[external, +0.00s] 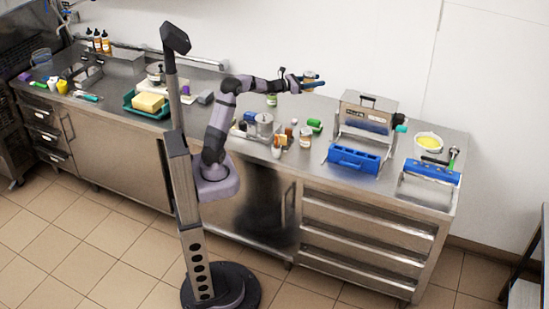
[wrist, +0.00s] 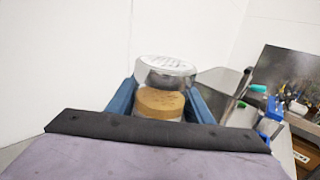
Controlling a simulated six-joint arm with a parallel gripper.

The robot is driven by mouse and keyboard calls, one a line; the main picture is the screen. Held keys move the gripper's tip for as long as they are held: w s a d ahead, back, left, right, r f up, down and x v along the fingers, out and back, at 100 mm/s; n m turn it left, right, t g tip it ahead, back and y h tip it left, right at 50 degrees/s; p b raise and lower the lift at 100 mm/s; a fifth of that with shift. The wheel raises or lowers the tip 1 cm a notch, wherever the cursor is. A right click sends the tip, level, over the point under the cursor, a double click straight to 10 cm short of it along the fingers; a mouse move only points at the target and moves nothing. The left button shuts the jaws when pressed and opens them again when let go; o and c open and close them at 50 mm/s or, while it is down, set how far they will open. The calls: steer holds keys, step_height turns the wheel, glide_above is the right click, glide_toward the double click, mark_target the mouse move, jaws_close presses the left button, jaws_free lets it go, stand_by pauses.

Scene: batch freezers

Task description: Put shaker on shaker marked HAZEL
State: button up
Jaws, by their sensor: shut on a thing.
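My gripper (external: 316,84) is held up over the back of the steel counter, with its blue fingers pointing right. It is shut on a shaker (external: 308,76), which is in the air. In the wrist view the held shaker (wrist: 164,74) has a shiny, clear or metallic top and a tan-brown band below it, between the two blue fingers. Its lower part is hidden by my gripper. Small containers stand on the counter below, among them a whitish one with a brown top (external: 305,137). I cannot read HAZEL on any of them, so I cannot tell which is the marked shaker.
A green-labelled jar (external: 271,100) stands near the wall. A brown-topped bottle (external: 276,147) and a green item (external: 315,125) are close by. A steel machine (external: 366,113) with a blue tray (external: 354,160) stands right.

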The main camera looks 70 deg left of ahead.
steer(key=s+d+f+m+g+h, duration=0.1)
steer(key=s+d+f+m+h, duration=0.2)
steer(key=d, duration=0.5)
steer(key=s+d+f+m+g+h, duration=0.1)
steer(key=s+d+m+h, duration=0.3)
steer(key=d, duration=0.3)
step_height(320, 180, down, 10)
steer(key=n+h+p, duration=0.1)
steer(key=shift+w, duration=0.2)
steer(key=shift+f, duration=0.2)
steer(key=o, duration=1.1)
